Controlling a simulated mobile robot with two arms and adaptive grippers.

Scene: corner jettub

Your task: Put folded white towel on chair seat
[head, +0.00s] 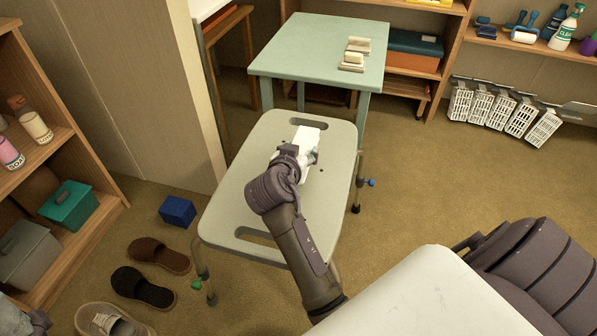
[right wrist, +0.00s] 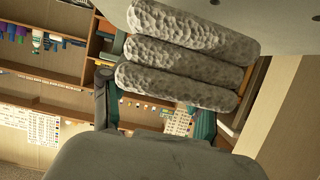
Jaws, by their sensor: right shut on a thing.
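The folded white towel (head: 306,139) is over the far half of the pale chair seat (head: 238,190), a stool-like seat with slots at its ends. My right gripper (head: 303,157) is shut on the towel's near end. In the right wrist view the towel (right wrist: 185,62) shows as thick, rough folded layers between the fingers of my right gripper (right wrist: 155,108). The seat (right wrist: 275,12) shows close beside it there. I cannot tell whether the towel touches the seat. A part of my left gripper (head: 38,322) seems to show at the lower left corner; its fingers are not clear.
A green table (head: 310,45) with small blocks (head: 355,52) stands just behind the chair. A shelf (head: 85,165) with bottles and boxes is at the left. A blue box (head: 178,211) and dark slippers (head: 142,287) lie on the floor left of the chair. Floor to the right is open.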

